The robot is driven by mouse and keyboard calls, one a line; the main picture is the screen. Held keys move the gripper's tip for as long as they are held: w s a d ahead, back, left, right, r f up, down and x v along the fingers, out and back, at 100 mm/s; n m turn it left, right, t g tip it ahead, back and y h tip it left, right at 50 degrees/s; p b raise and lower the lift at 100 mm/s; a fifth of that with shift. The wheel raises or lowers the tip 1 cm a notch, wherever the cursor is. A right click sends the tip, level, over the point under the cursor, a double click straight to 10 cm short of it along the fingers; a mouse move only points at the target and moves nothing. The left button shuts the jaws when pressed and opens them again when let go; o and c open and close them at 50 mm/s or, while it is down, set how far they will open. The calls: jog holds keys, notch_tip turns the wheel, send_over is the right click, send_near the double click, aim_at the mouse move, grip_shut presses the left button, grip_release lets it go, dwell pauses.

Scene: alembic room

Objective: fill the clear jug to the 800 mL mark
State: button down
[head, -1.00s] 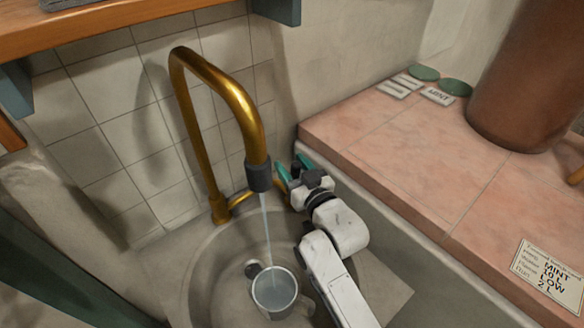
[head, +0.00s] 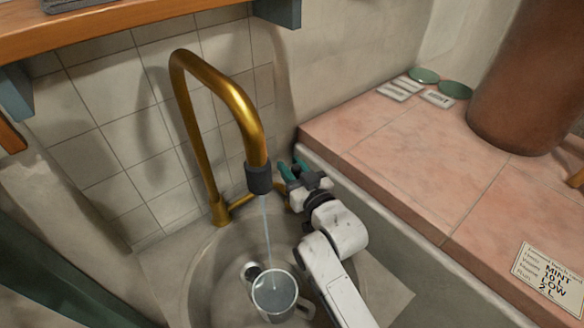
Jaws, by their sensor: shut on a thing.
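The clear jug (head: 274,313) stands upright in the round sink basin under the tap. A thin stream of water (head: 267,228) falls from the dark nozzle of the brass tap (head: 233,97) into the jug's mouth. Water shows inside the jug, but no markings can be read from this steep angle. My gripper (head: 293,169), with teal fingers, is to the right of the nozzle, at the end of the brass tap lever (head: 243,199). It is shut on the lever; the grip itself is partly hidden by the gripper body.
A pink tiled counter (head: 400,167) at right carries green discs (head: 455,90), small labels (head: 437,98), a large brown vessel (head: 530,80) and a handwritten card (head: 551,280). A wooden shelf (head: 130,30) overhangs the upper left.

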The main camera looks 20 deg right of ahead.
jog(key=shift+r+p, duration=0.15)
jog(key=shift+p, duration=0.25)
jog(key=shift+w+r+g+p, duration=0.1)
jog(key=shift+w+g+p, duration=0.25)
jog(key=shift+p, duration=0.55)
jog(key=shift+a+g+p, duration=0.1)
jog(key=shift+g+p, duration=0.15)
jog(key=shift+p, duration=0.2)
jog(key=shift+f, duration=0.3)
jog(key=c, duration=0.9)
grip_release()
jog(key=shift+w, duration=0.1)
jog(key=s+d+r+p, duration=0.1)
jog(key=s+p, duration=0.2)
jog(key=s, duration=0.7)
jog(key=shift+s+r, duration=0.15)
jog(key=shift+s, duration=0.2)
